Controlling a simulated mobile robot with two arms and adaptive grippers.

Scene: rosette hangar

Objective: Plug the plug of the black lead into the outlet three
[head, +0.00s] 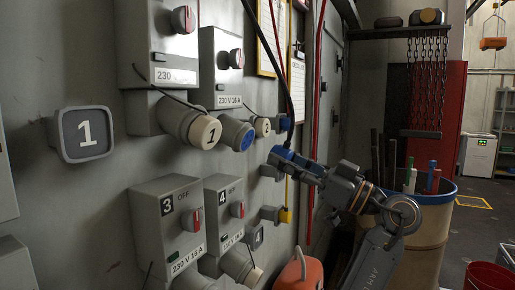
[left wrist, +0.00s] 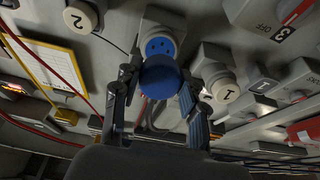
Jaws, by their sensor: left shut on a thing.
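My left gripper (head: 290,160) is shut on a blue plug (head: 281,153). The black lead (head: 286,75) hangs down from above to the plug. In the left wrist view the round blue plug (left wrist: 160,76) sits between the fingers of the left gripper (left wrist: 158,92), with a blue-faced socket (left wrist: 160,43) behind it; I cannot tell the gap. Switch box three (head: 168,220) is at the lower left of the head view. The outlet (head: 188,281) below it is cut off by the frame's bottom edge. My right gripper is out of view.
Beside the plug on the wall are cap 1 (head: 205,132), a blue socket (head: 238,134) and cap 2 (head: 262,127). Switch box four (head: 224,215) stands right of box three. A yellow fitting (head: 285,215), an orange container (head: 300,272) and a drum (head: 425,225) are lower right.

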